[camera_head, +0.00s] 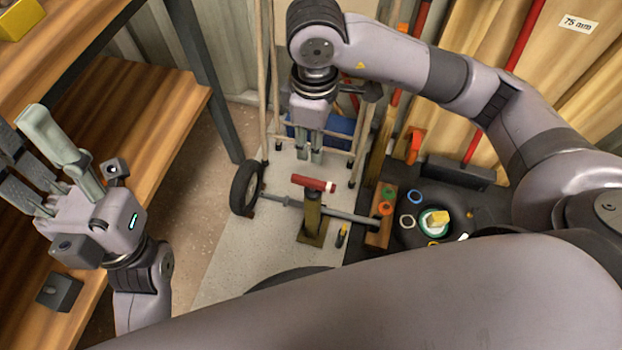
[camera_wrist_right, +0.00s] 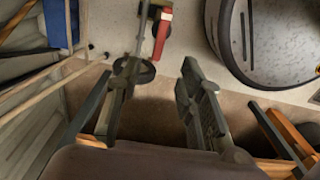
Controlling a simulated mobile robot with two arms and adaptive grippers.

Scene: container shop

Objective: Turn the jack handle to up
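The jack (camera_head: 312,217) stands upright on a pale floor panel, a post on a square base, in the middle of the head view. Its red handle (camera_head: 313,184) lies roughly level across the top. The red handle also shows at the upper middle of the right wrist view (camera_wrist_right: 162,38). My right gripper (camera_head: 309,153) hangs pointing down just behind and above the handle, apart from it. Its fingers (camera_wrist_right: 155,90) are spread with nothing between them. My left gripper (camera_head: 22,135) is at the far left, fingers spread and empty, beside the wooden shelving.
A black wheel (camera_head: 246,188) and grey bar (camera_head: 345,213) lie beside the jack. Pale poles (camera_head: 275,75) stand in a rack behind my right gripper. A dark tray (camera_head: 455,205) holding rings is to the right. Wooden shelves (camera_head: 130,125) border the left.

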